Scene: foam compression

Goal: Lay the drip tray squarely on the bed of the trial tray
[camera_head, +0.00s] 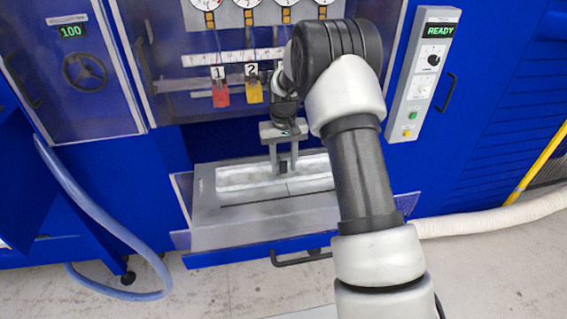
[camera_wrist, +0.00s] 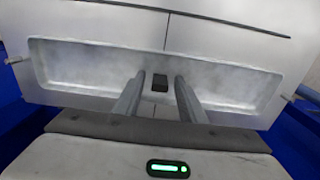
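A long, shallow grey pan with a raised rim, which looks like the drip tray (camera_head: 230,182), lies across the rear of the pulled-out trial tray (camera_head: 225,228). It looks roughly parallel to the trial tray's front edge. In the wrist view the drip tray (camera_wrist: 90,66) spans most of the width, with a small dark block (camera_wrist: 160,84) at its middle. My gripper (camera_head: 284,168) points down over the drip tray. In the wrist view my gripper (camera_wrist: 161,78) is open, fingers either side of the dark block with gaps showing. Contact with the pan cannot be told. My arm hides the pan's right end.
The trial tray's blue front (camera_head: 225,257) has a dark handle (camera_head: 300,257). Above hang a red tag (camera_head: 220,95) and a yellow tag (camera_head: 253,92). A control panel (camera_head: 422,75) reads READY. A blue hose (camera_head: 95,212) loops at left; a white hose (camera_head: 490,218) runs right.

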